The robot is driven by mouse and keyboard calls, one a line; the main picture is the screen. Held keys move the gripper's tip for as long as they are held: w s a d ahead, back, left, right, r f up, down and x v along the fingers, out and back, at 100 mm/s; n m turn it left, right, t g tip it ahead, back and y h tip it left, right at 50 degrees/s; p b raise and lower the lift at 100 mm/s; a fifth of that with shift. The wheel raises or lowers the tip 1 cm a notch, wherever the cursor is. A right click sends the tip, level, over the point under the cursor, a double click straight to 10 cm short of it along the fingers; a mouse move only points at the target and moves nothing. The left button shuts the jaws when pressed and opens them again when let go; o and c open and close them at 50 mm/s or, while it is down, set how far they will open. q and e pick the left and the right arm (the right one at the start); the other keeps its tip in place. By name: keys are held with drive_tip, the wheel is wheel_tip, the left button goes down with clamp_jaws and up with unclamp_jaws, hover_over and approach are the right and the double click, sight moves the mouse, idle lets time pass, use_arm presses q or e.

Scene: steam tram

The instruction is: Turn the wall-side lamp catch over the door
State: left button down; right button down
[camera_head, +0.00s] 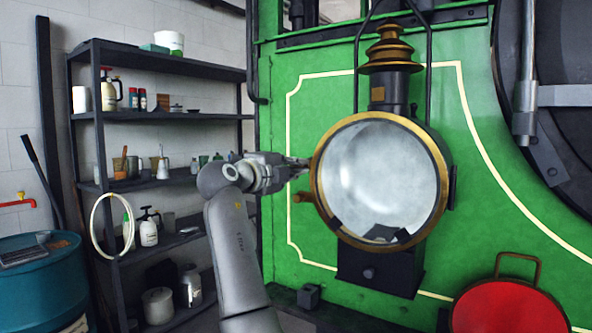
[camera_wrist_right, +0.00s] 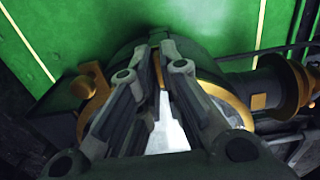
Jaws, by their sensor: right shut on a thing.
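The lamp (camera_head: 440,165) is a black round body on the green panel. Its glass door (camera_head: 380,178) has a brass ring and looks closed. My right gripper (camera_head: 303,164) is at the ring's left edge, the side toward the shelf and wall. In the right wrist view my two fingers (camera_wrist_right: 157,52) converge at the brass rim and are shut on the small wall-side lamp catch, mostly hidden between the fingertips. A copper-coloured knob (camera_head: 303,197) sticks out just below the gripper; it also shows in the wrist view (camera_wrist_right: 90,87). My left gripper is out of view.
A black shelf (camera_head: 155,117) with bottles and pots stands at left, near a blue drum (camera_head: 38,285). The lamp's chimney (camera_head: 390,55) rises above it, between wire uprights. A red round thing with a handle (camera_head: 508,308) is at lower right. Open space lies before the glass.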

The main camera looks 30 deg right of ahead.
drive_tip(key=c, duration=1.9)
unclamp_jaws()
drive_tip(key=shift+a+f, duration=0.15)
drive_tip(key=shift+f, duration=0.15)
drive_tip(key=o, duration=0.3)
drive_tip(key=shift+a+r, duration=0.15)
drive_tip(key=shift+a, duration=0.05)
drive_tip(key=v, duration=1.2)
drive_tip(key=shift+d+r, duration=0.1)
